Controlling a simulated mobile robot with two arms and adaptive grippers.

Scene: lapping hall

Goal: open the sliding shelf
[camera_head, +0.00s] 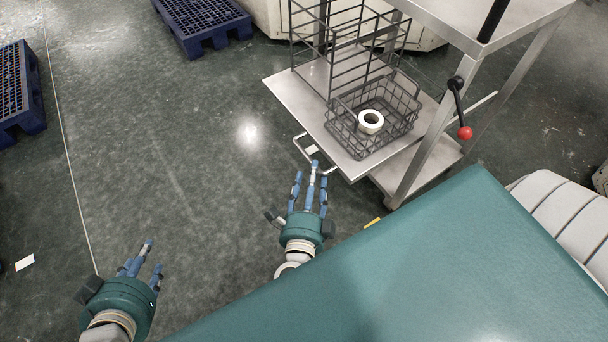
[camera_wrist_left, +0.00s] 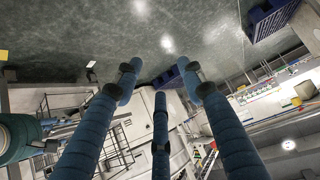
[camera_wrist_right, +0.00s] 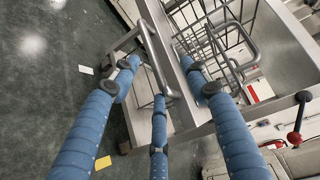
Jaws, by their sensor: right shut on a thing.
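The sliding shelf (camera_head: 288,88) is a flat metal plate that juts out to the left from under the top of a metal cart (camera_head: 440,125). A bent bar handle (camera_head: 298,147) sits on its front left edge. My right gripper (camera_head: 311,173) is at this handle, its blue fingers around the bar. In the right wrist view the handle (camera_wrist_right: 155,60) runs between the fingers. My left gripper (camera_head: 143,258) is open and empty over the floor at lower left, far from the shelf. The left wrist view shows its spread fingers with nothing between them.
A wire basket (camera_head: 345,137) with a white ring (camera_head: 370,121) and a tall wire rack (camera_head: 335,50) stand on the shelf. A red-knobbed lever (camera_head: 464,132) is on the cart. Blue pallets (camera_head: 203,22) lie at the back left. The floor left of the shelf is clear.

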